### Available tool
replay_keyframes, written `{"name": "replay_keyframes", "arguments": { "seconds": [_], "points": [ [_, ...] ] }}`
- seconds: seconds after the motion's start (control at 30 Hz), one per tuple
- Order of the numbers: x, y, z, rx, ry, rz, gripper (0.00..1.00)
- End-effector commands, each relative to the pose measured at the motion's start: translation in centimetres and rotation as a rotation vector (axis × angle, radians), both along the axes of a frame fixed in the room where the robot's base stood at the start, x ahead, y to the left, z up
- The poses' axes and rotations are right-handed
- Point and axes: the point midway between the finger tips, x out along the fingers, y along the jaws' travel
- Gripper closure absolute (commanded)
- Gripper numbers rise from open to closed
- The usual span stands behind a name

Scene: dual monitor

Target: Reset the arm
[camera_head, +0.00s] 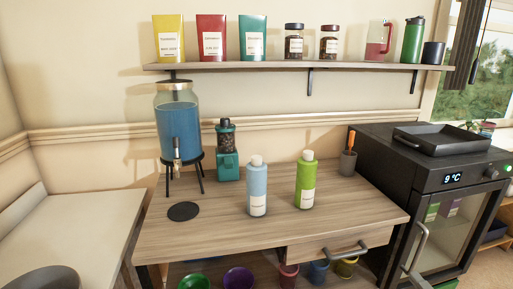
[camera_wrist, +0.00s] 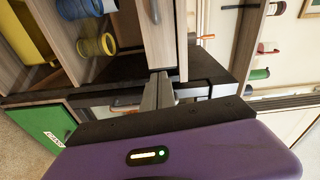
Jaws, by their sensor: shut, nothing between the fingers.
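My gripper (camera_wrist: 158,82) shows in the wrist view, with its grey fingers together and nothing between them. Its purple housing, with a small lit strip, fills the bottom of that view. The fingers point toward the wooden cabinet, which appears turned on its side there; I cannot tell the exact distance. No part of my arm or gripper shows in the head view.
A wooden counter (camera_head: 230,226) holds a drink dispenser (camera_head: 178,130), a blue bottle (camera_head: 257,190) and a green bottle (camera_head: 305,184). A drawer handle (camera_head: 348,252) sticks out in front. A black fridge (camera_head: 385,180) stands right. A loaded shelf (camera_head: 285,67) hangs above.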

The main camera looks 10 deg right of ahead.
Motion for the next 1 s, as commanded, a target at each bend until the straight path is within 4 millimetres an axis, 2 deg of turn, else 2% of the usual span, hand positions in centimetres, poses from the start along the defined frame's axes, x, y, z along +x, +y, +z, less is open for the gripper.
{"name": "replay_keyframes", "arguments": {
  "seconds": [0.07, 0.17, 0.37, 0.5, 0.67, 1.0],
  "points": [
    [-0.4, -1.1, 0.6, -0.093, 0.021, -0.064, 1.0],
    [-2.2, -1.3, -0.3, -0.227, 0.084, -0.142, 1.0],
    [-6.6, 1.1, -2.0, -0.496, 0.196, -0.23, 1.0],
    [-10.6, 4.6, -2.5, -0.704, 0.256, -0.25, 1.0],
    [-15.4, 9.6, -1.7, -0.944, 0.287, -0.232, 1.0],
    [-25.1, 20.6, 2.7, -1.333, 0.24, -0.081, 1.0]
  ]
}}
